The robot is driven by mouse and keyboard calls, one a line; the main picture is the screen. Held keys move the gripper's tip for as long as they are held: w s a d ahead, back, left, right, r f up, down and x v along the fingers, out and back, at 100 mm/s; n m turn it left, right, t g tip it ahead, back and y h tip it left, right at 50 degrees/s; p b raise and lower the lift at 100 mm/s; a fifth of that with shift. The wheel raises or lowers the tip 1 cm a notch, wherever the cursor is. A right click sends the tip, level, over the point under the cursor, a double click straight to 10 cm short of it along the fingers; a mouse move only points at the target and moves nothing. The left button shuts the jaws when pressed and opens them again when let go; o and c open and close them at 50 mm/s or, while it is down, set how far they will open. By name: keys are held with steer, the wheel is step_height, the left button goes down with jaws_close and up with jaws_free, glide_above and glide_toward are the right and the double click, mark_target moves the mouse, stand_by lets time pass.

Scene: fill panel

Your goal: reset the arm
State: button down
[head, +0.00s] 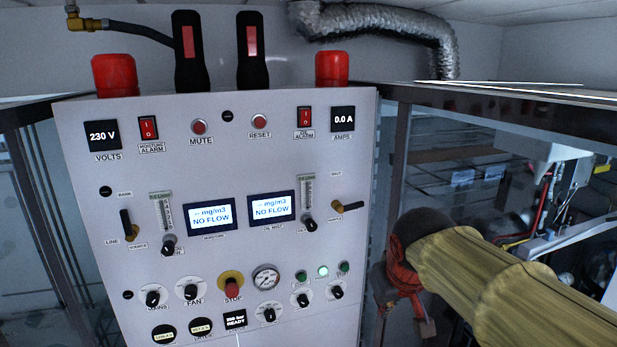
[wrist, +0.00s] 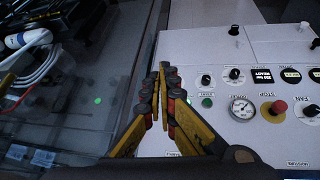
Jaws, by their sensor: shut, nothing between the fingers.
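My gripper (wrist: 166,70) shows in the wrist view with its yellow and dark fingers drawn together and nothing visible between the tips. The fingers appear over the edge of the white control panel (wrist: 215,55), apart from its knobs as far as I can tell. In the head view my yellow-sleeved arm reaches in from the lower right, beside the right edge of the panel (head: 230,150). The red and dark wrist end is there, and the fingertips are hard to make out.
The panel carries knobs, a red stop button (head: 232,287), a pressure gauge (head: 266,278) and two displays reading NO FLOW. A small valve handle (head: 348,206) sticks out near its right edge. Hoses and equipment (head: 560,190) stand behind glass at the right.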

steer(key=s+d+f+m+b, duration=0.1)
steer(key=s+f+b, duration=0.8)
steer(key=f, duration=0.6)
steer(key=s+d+f+m+b, duration=0.1)
steer(key=s+f+b, duration=0.9)
steer(key=f, duration=0.5)
steer(key=shift+s+d, duration=0.2)
steer(key=shift+s, duration=0.05)
